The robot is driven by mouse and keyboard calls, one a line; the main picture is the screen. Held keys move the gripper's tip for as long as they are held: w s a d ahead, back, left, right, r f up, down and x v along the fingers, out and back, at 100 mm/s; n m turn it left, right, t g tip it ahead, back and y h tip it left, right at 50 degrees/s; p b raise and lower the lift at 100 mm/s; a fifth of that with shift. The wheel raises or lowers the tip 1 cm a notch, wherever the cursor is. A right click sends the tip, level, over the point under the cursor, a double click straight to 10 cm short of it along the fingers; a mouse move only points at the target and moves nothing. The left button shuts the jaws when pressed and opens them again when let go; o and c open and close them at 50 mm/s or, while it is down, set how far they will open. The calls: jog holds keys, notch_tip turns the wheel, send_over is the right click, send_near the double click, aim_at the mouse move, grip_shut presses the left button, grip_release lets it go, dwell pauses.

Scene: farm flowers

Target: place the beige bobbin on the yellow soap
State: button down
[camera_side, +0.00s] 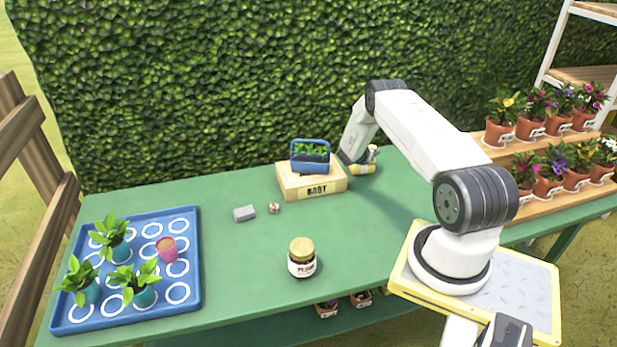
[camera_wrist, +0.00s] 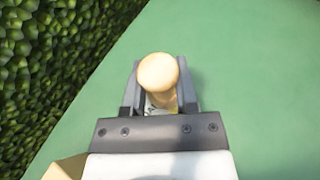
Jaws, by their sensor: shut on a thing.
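The beige bobbin (camera_wrist: 158,72) shows in the wrist view as a round pale disc with a narrower stem below it, between the two fingers of my gripper (camera_wrist: 160,95). My gripper is shut on it. In the side view the bobbin (camera_side: 373,149) shows as a small pale shape at the back of the table, right of the wooden box. A yellow thing, seemingly the yellow soap (camera_side: 363,169), lies just below it there. A small pale, patterned patch shows under the bobbin in the wrist view. I cannot tell whether bobbin and soap touch.
A wooden box (camera_side: 297,192) carrying a blue planter basket (camera_side: 310,164) stands close left of my gripper. A jar (camera_side: 302,258), a grey block (camera_side: 244,213) and a small brownish item (camera_side: 274,208) lie nearer. A blue tray (camera_side: 190,290) holds pots at left. A hedge rises behind.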

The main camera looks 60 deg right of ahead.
jog(key=shift+f, duration=0.15)
jog(key=shift+c, duration=1.8)
grip_release()
jog(key=shift+w+a+r, duration=0.1)
jog(key=shift+a+r, duration=0.2)
jog(key=shift+a, duration=0.1)
jog(key=v, duration=1.1)
jog(key=shift+r, duration=0.1)
